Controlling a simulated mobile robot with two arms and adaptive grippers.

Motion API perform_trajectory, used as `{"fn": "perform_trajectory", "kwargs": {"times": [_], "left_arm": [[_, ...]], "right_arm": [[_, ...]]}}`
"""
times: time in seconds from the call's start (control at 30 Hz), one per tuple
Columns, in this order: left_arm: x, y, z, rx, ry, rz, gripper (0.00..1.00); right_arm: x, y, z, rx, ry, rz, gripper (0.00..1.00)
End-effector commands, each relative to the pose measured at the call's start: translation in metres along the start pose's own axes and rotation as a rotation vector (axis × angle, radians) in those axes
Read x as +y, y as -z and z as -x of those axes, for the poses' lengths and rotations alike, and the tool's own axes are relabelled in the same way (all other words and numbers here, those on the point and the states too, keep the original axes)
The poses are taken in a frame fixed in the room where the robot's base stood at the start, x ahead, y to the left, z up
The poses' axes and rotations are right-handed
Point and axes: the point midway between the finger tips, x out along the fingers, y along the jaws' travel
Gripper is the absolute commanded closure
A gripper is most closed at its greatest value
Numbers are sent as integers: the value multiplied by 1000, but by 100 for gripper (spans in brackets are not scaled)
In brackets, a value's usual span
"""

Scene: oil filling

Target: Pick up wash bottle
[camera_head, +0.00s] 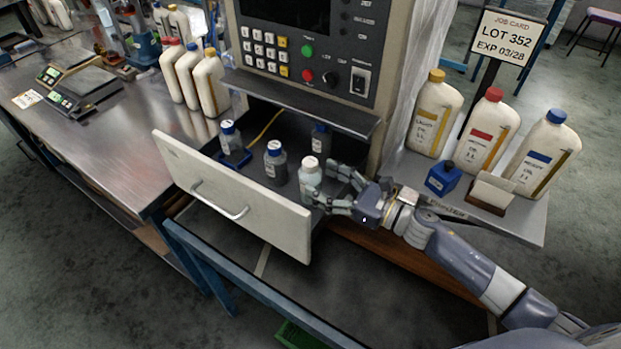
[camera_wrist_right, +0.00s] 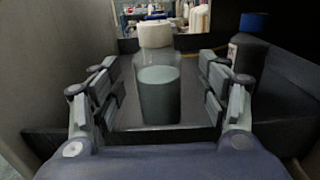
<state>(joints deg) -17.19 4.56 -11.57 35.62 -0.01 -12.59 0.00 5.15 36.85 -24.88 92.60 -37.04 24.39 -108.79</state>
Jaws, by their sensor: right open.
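A small clear bottle (camera_head: 310,177) with a white cap and greenish-grey liquid stands upright in the open drawer (camera_head: 235,195). In the right wrist view the bottle (camera_wrist_right: 158,95) stands between the fingers of my right gripper (camera_wrist_right: 160,110), with gaps visible on both sides. My right gripper (camera_head: 330,188) is open around it and reaches in from the right. My left gripper is out of view.
A control panel (camera_head: 310,50) rises behind the drawer. On the right shelf (camera_head: 530,222) stand large jugs (camera_head: 484,135), a small blue bottle (camera_head: 442,178) and a card holder (camera_head: 491,192). The left metal bench (camera_head: 130,150) holds a scale (camera_head: 85,85) and more jugs.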

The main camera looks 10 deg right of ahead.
Motion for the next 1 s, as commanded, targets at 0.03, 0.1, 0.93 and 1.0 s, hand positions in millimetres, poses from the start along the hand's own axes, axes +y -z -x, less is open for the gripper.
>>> {"fn": "perform_trajectory", "kwargs": {"times": [0.03,0.1,0.93,1.0], "left_arm": [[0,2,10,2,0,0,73],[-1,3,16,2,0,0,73],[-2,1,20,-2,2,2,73],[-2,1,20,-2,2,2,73]], "right_arm": [[1,-6,-9,-3,0,-3,31],[3,-6,-19,-3,-1,-2,31],[3,-1,-39,-2,-1,0,85],[3,0,-39,-2,-1,0,85]]}}
